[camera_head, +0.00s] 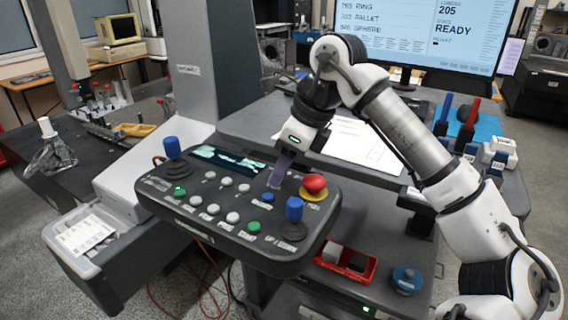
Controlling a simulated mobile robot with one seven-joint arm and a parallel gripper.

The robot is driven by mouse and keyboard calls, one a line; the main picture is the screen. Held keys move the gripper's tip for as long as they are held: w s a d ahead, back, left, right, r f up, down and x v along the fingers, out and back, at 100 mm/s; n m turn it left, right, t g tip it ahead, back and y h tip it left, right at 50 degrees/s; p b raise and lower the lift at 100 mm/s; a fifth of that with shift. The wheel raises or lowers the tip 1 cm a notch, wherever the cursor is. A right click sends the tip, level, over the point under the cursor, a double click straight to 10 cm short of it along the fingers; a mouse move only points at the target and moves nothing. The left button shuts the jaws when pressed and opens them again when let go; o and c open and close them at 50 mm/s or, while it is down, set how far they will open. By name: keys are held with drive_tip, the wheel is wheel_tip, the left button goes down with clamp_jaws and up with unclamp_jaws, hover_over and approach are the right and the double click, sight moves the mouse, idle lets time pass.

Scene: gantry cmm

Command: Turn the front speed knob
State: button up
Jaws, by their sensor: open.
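The dark control panel (205,235) carries several white, green and blue buttons, a small display (228,160) and a red mushroom button (314,184) on a yellow base. Two blue-topped controls on dark bases stand at its far left (172,148) and near right (294,210). No label is legible, so I cannot tell which control is the front speed knob. My gripper (279,176) points down over the panel's back right part, left of the red button. Its fingers are small and partly blurred. I cannot tell whether they touch the panel, and they show nothing held.
A red tray (345,266) with small blocks and a blue round item (407,280) lie below the panel's right side. The grey column (218,60) rises behind the panel. A monitor (425,32) stands at the back. Blue and red upright items (467,115) stand at right.

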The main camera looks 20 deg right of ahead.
drive_tip(key=b+v, duration=0.1)
drive_tip(key=v, duration=1.2)
drive_tip(key=shift+r, duration=0.3)
